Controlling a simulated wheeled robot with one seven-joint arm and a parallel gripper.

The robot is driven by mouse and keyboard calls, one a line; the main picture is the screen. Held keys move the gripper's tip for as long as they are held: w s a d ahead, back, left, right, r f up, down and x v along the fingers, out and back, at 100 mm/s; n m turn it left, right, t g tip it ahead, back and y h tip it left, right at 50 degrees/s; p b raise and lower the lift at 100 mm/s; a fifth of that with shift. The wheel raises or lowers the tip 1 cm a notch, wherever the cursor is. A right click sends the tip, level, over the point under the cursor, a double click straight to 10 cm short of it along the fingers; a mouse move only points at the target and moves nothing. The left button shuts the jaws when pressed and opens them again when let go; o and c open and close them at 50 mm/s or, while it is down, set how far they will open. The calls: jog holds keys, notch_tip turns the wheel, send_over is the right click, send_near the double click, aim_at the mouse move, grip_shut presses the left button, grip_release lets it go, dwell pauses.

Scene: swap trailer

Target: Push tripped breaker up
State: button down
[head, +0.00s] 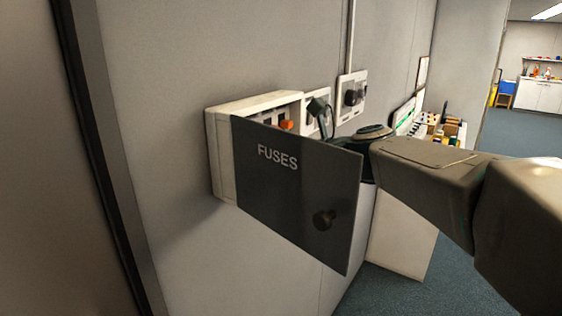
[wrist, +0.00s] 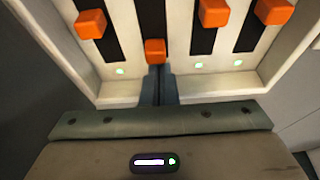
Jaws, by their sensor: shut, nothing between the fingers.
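In the wrist view, the tripped breaker is the orange toggle (wrist: 155,50) that sits lower in its black slot than the others. The other orange toggles (wrist: 91,23) stand higher in their slots. My gripper (wrist: 157,72) is shut and empty, its narrow fingertips just below the low toggle, at the lower edge of the box. I cannot tell whether they touch it. In the head view, the white fuse box (head: 222,160) is on the wall, and one orange toggle (head: 286,124) shows above the door. The fingertips are hidden there.
The dark door (head: 290,200) marked FUSES stands open, with a round knob (head: 324,220), between the head camera and my gripper. Wall sockets (head: 352,92) are right of the box. Small green lights (wrist: 120,71) show under the high toggles. A cluttered surface (head: 445,132) is farther back.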

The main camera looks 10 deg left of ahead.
dwell(0.3)
notch_tip(320, 180, up, 4)
jog(key=p, duration=0.3)
jog(key=shift+r+p, duration=0.15)
jog(key=shift+p, duration=0.25)
jog(key=shift+d+r, duration=0.1)
jog(key=p+v, duration=0.2)
jog(key=v, duration=0.7)
jog(key=shift+s+d+p, duration=0.2)
jog(key=shift+d+p, duration=0.1)
jog(key=shift+d, duration=0.05)
